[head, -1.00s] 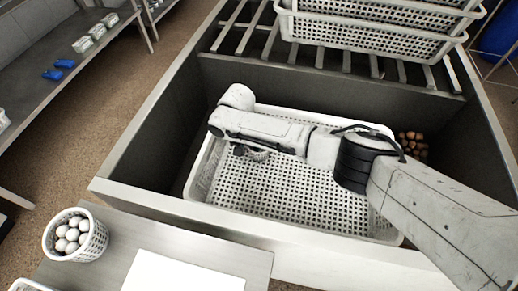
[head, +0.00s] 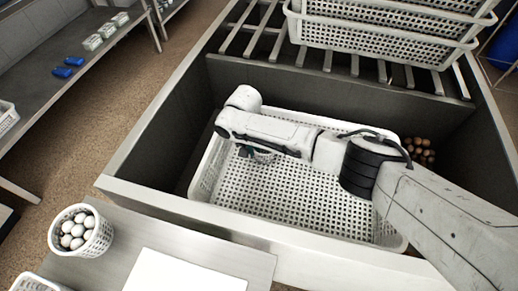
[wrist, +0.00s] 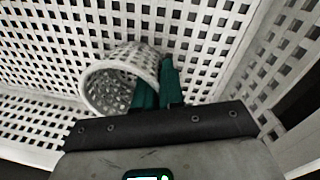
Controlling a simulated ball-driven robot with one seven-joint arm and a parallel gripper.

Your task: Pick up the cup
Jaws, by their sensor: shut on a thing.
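The cup is a white perforated cup (wrist: 108,88), seen in the wrist view inside a large white perforated basket (wrist: 40,125). Its open rim faces the lower left of that view. My gripper (wrist: 158,82) has dark green fingers at the cup's right side, shut on its wall. One finger seems to lie at the cup's inner side and the other outside it. In the head view the cup (head: 263,157) is mostly hidden under my arm. The large basket (head: 290,205) sits in a metal sink. I cannot tell whether the cup touches the basket floor.
The sink walls (head: 160,150) surround the basket. Brown round items (head: 418,148) lie in the sink at right. Stacked baskets (head: 385,40) stand on slats behind. A small basket of white eggs (head: 80,232) and a white board (head: 185,272) are on the near counter.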

